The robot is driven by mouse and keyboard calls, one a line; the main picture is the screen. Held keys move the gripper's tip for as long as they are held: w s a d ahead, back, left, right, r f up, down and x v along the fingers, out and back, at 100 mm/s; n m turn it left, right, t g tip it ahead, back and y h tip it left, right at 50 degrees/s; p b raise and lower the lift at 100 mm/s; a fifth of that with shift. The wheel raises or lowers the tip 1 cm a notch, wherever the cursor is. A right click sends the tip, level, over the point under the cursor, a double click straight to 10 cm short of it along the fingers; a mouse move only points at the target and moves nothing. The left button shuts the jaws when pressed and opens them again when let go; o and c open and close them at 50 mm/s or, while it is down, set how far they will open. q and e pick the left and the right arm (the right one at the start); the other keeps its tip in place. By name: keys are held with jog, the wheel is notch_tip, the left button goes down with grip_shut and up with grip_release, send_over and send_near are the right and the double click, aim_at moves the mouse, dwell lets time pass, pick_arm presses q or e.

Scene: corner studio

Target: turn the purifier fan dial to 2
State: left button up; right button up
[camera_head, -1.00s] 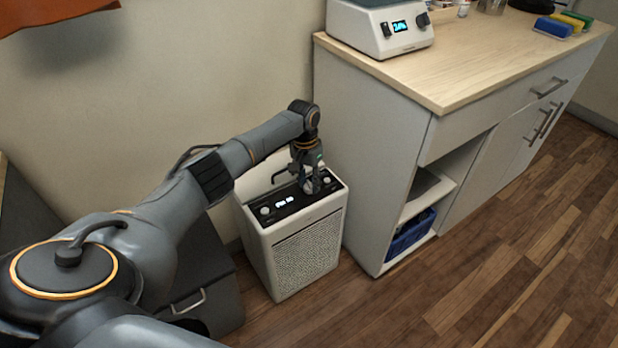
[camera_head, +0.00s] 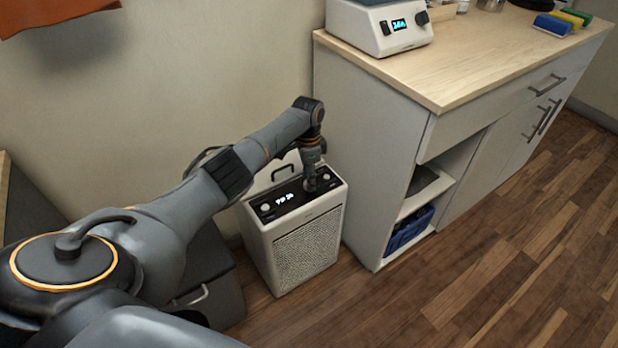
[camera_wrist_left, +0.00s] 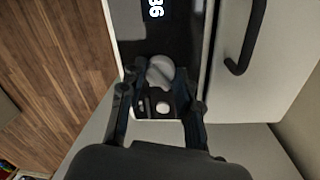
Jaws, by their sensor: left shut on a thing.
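The white purifier (camera_head: 305,252) stands on the floor between the wall and the cabinet, with a black control panel on top. Its lit display (camera_head: 285,198) shows small digits, and its end reads like "36" in the left wrist view (camera_wrist_left: 156,8). The round grey dial (camera_wrist_left: 160,72) sits between my left gripper's fingertips (camera_wrist_left: 160,78), which are shut on it from both sides. In the head view my left gripper (camera_head: 310,188) points down at the panel and hides the dial. The dial's setting cannot be read. My right gripper is out of view.
A small white button (camera_wrist_left: 162,107) lies beside the dial, and another pale knob (camera_head: 265,207) is at the panel's left. A dark handle (camera_head: 284,170) stands behind the panel. The cabinet (camera_head: 372,150) rises close on the right. Open wooden floor (camera_head: 470,270) lies in front.

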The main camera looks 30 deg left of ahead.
pick_arm(q)
jog(key=shift+m, duration=0.3)
jog(key=o, duration=1.1)
jog(key=shift+o, duration=0.2)
notch_tip(320, 180, up, 12)
jog(key=shift+w+a, duration=0.3)
jog(key=shift+w, duration=0.05)
